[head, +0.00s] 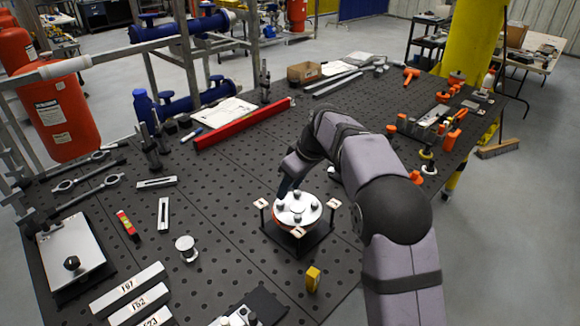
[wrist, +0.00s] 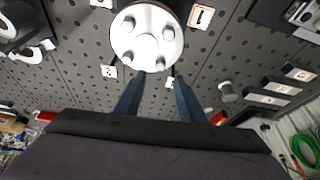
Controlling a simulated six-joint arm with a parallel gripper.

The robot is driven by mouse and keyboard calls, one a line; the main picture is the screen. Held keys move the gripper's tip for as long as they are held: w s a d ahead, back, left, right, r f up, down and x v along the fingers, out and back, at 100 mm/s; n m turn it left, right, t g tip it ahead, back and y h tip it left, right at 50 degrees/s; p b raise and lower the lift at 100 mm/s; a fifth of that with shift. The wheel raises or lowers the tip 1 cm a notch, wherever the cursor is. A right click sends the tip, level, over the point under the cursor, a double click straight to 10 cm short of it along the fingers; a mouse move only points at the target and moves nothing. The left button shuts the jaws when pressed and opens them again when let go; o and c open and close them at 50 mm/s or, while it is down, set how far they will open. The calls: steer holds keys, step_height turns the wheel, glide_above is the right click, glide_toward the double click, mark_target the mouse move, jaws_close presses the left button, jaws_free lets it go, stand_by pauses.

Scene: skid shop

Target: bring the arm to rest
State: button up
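My arm reaches in from the right over the black perforated table. My gripper (head: 287,186) points down just behind a round silver disc (head: 299,208) with several knobs on top. The disc sits on a black stand with small square pads at its corners. In the wrist view, the two dark blue fingers of my gripper (wrist: 160,78) are spread apart, with nothing seen held between them. The disc (wrist: 146,38) lies just beyond the fingertips there. In the head view the fingers are mostly hidden by my wrist.
A red bar (head: 240,124) lies across the table behind my gripper. Labelled blocks (head: 135,296), a small spool (head: 187,248) and a yellow block (head: 312,279) lie in front. Orange clamps and tools (head: 440,122) crowd the right. Bare table shows around the stand.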

steer(key=s+d+f+m+g+h, duration=0.1)
steer(key=s+d+f+m, duration=0.2)
steer(key=s, duration=0.8)
steer(key=s+d+f+m+g+h, duration=0.1)
steer(key=s+d+f+m, duration=0.2)
steer(key=s+d, duration=0.4)
steer(key=s+d+f+m+g+h, duration=0.1)
steer(key=s+d+f+m, duration=0.2)
steer(key=s, duration=1.3)
steer(key=shift+s+d+f+m, duration=0.35)
steer(key=shift+d+f, duration=0.25)
steer(key=shift+d, duration=0.4)
